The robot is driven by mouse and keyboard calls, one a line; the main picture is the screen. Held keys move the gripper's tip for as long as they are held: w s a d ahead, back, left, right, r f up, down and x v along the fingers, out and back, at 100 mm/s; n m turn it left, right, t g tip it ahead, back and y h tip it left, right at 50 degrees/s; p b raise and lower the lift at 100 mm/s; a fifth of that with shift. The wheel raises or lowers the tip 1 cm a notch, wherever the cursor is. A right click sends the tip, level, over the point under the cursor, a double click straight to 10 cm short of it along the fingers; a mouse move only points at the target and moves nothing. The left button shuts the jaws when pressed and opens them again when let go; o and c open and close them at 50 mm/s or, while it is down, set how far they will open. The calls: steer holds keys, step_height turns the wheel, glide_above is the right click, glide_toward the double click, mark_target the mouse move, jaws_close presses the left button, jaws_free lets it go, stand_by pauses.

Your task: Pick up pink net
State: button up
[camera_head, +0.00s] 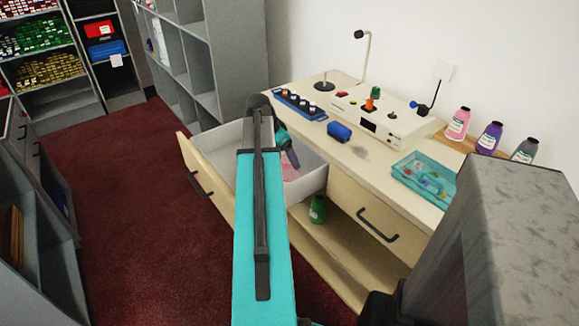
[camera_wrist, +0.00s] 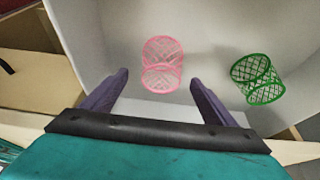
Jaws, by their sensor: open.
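The pink net (camera_wrist: 162,64) is a small mesh cylinder in the open white-lined drawer (camera_head: 313,183). In the wrist view it shows between my two fingers, near the level of their tips. In the head view only a pink patch of the net (camera_head: 290,172) shows, partly hidden by my gripper (camera_head: 291,158). My gripper (camera_wrist: 160,80) is open over the drawer, with one dark finger to each side of the net. I see no clear contact, and the height gap is hard to judge.
A green net (camera_wrist: 257,79) lies tilted to the right in the drawer. The drawer walls surround my gripper. A green bottle (camera_head: 318,210) stands on the shelf below. The counter above holds a white device (camera_head: 378,120), a blue-green tray (camera_head: 424,180) and several bottles.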

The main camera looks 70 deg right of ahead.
steer(key=shift+x, duration=2.6)
steer(key=shift+w, duration=0.1)
steer(key=c, duration=1.1)
